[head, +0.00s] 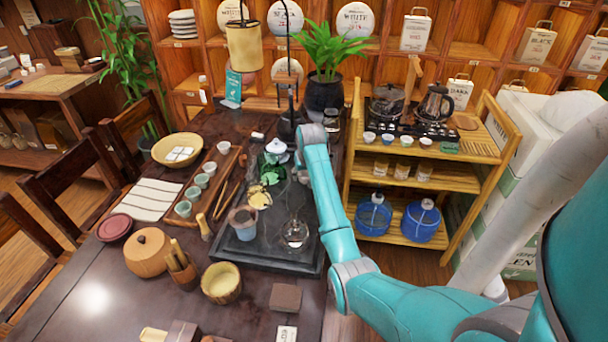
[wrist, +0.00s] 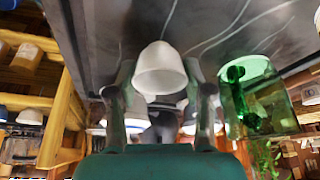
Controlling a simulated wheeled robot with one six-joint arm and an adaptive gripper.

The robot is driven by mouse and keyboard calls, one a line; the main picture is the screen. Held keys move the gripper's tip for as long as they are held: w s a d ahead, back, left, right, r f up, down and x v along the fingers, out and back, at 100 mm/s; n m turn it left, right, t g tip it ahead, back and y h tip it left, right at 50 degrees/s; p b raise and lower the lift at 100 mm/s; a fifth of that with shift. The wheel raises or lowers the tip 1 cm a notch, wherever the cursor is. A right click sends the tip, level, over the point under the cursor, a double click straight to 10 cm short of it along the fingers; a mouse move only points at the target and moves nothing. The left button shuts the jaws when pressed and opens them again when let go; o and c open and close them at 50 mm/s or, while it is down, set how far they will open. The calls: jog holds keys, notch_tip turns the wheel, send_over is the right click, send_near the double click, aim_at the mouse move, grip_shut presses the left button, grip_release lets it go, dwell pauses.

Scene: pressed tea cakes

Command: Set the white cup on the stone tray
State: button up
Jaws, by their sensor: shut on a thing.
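The white cup (wrist: 160,72) is between the two fingers of my gripper (wrist: 160,88) in the wrist view, gripped from both sides. Its narrow base faces the dark, veined stone tray (wrist: 90,25), which appears at the top of that view. I cannot tell whether the cup touches the tray. In the head view the stone tray (head: 262,262) lies on the table left of my arm.
Green glass (wrist: 245,95) is right of the held cup in the wrist view. A white lidded bowl (head: 278,149), a glass pot (head: 294,233) and a strainer cup (head: 243,222) stand on the tray's side of my arm. A wooden shelf (head: 440,160) is to the right.

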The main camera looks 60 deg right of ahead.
jog(key=shift+f, duration=0.2)
jog(key=o, duration=1.1)
jog(key=shift+c, duration=0.2)
jog(key=v, duration=1.2)
jog(key=shift+r, duration=0.15)
